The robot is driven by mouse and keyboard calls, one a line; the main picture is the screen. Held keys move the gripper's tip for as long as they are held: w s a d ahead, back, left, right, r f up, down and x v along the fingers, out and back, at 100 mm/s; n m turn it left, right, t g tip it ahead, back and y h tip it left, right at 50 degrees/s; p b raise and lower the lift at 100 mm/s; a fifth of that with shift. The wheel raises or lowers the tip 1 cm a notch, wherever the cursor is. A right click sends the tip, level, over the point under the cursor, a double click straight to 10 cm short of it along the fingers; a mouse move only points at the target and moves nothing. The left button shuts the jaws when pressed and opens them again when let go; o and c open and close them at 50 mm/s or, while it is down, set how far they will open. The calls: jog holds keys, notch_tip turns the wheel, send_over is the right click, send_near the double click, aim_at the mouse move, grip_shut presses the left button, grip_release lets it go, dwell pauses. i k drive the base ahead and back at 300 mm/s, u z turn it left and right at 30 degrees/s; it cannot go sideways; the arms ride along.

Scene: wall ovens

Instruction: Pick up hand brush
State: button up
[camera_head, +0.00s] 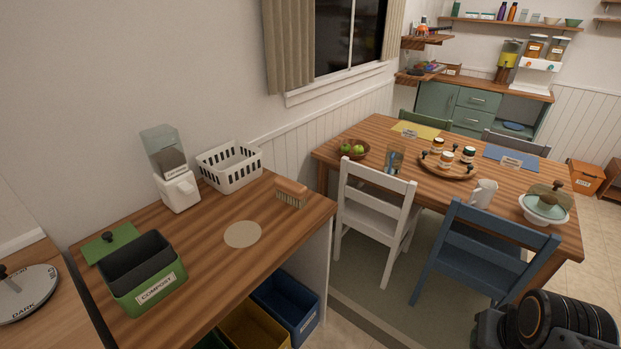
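The hand brush (291,193) lies on the wooden counter (206,243) near its far right corner. It has a brown back on top and pale bristles below. It is to the right of the white basket and beyond a round beige disc. Part of my arm shows at the bottom right corner, over the floor and well to the right of the brush. The fingers of my gripper cannot be made out, so the view does not show whether it is open or shut.
On the counter are a white basket (231,168), a white dispenser (180,190), a green compost bin (149,281) and a beige disc (242,234). Bins stand below. A white chair (375,219), blue chair (478,256) and set dining table (400,128) stand at right.

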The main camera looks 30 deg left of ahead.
aim_at(294, 193)
jog(key=u, duration=0.25)
jog(key=i, duration=0.8)
jog(key=u, duration=1.2)
jog(key=i, duration=0.6)
jog(key=u, duration=0.55)
